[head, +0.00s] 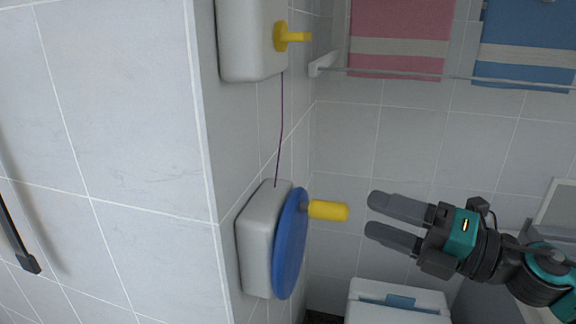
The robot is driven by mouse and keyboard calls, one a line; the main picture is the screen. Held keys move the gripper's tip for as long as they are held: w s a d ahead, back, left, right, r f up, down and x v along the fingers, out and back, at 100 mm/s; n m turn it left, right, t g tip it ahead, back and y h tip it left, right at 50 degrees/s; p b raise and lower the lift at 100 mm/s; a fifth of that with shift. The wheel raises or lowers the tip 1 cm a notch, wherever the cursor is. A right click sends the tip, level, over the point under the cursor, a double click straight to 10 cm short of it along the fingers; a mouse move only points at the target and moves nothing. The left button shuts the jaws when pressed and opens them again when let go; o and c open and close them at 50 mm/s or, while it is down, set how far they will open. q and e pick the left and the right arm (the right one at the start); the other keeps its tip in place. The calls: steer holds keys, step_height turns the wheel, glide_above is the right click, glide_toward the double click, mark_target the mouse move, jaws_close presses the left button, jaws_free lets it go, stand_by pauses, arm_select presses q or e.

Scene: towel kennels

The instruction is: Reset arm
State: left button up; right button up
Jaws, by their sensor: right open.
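My right gripper (380,217) is in the right half of the head view, pointing left. Its two grey fingers are apart with nothing between them. A yellow handle (328,210) sticks out from a blue disc (290,244) on a pale wall-mounted box (257,240). The fingertips are a short way to the right of this handle and appear apart from it. My left gripper is not in the view.
Above is another pale box (250,40) with a yellow knob (290,37); a thin dark cord (281,130) runs between the boxes. A pink towel (400,30) and blue towel (527,45) hang by a rail (430,75). A white bin-like container (398,303) stands below.

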step_height(320, 180, down, 18)
steer(key=d+m+t+h+p, duration=0.25)
steer(key=m+t+h, duration=0.55)
steer(key=m, duration=1.4)
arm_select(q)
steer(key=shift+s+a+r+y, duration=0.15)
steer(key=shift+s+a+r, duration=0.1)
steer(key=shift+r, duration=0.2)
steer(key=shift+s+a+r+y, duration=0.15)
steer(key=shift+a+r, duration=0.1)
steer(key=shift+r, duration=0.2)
arm_select(e)
steer(key=s+f+m+g+h, duration=0.5)
steer(key=s+f+m+g, duration=0.2)
steer(key=s+f, duration=0.6)
step_height(320, 180, down, 2)
steer(key=shift+d+f+m+h, duration=0.1)
steer(key=shift+d+m+h, duration=0.25)
steer(key=shift+m, duration=0.85)
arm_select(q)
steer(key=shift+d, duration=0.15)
